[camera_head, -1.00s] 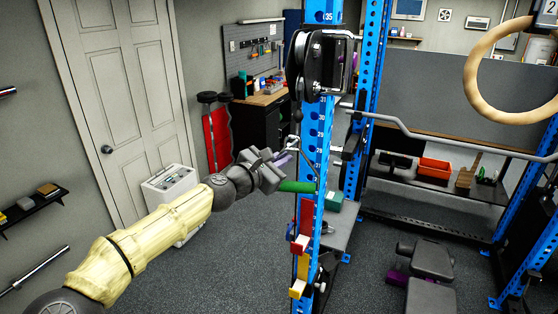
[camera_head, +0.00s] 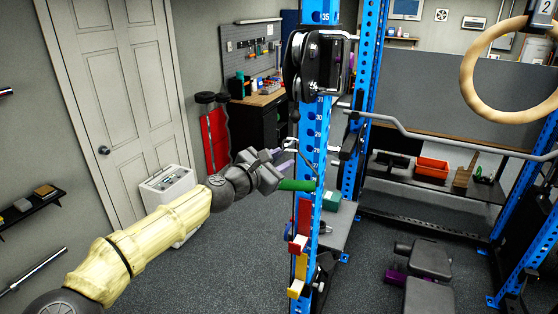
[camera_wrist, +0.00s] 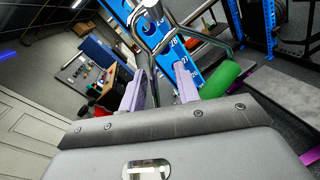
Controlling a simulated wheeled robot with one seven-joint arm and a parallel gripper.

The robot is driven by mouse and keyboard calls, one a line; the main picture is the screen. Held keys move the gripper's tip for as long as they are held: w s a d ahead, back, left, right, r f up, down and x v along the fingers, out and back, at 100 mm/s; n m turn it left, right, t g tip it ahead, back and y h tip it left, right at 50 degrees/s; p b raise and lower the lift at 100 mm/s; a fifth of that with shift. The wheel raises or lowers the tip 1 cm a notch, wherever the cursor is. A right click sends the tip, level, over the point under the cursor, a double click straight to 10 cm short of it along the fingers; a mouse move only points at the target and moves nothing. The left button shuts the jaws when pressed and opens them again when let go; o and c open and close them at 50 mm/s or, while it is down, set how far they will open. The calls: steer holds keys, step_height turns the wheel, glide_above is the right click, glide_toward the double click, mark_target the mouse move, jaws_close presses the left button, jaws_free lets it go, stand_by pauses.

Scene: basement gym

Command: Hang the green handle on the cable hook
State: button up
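The green handle (camera_head: 297,185) has a green grip and a bent metal frame, which rises towards the cable hook (camera_head: 293,139) in front of the blue post. In the wrist view the frame meets the silver hook end (camera_wrist: 152,6) at the top; the exact seating is too small to tell. The green grip (camera_wrist: 221,79) shows right of my fingers. My gripper (camera_head: 281,158) is beside the handle. In the wrist view its purple fingers (camera_wrist: 160,88) stand apart, with one leg of the frame showing in the gap. The grip's left end is hidden.
The black pulley carriage (camera_head: 318,66) is above the hook on the blue rack post (camera_head: 322,128). Red and yellow blocks (camera_head: 298,243) sit lower on the post. A barbell (camera_head: 440,140) crosses the rack at right. A white cabinet (camera_head: 170,190) stands behind my arm.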

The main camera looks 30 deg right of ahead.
steer(key=shift+s+a, duration=0.1)
steer(key=shift+a, duration=0.3)
steer(key=b+v, duration=0.5)
steer(key=v, duration=1.1)
steer(key=shift+s+a+b, duration=0.2)
steer(key=shift+s+b, duration=0.05)
steer(key=shift+b, duration=0.15)
steer(key=shift+r, duration=0.15)
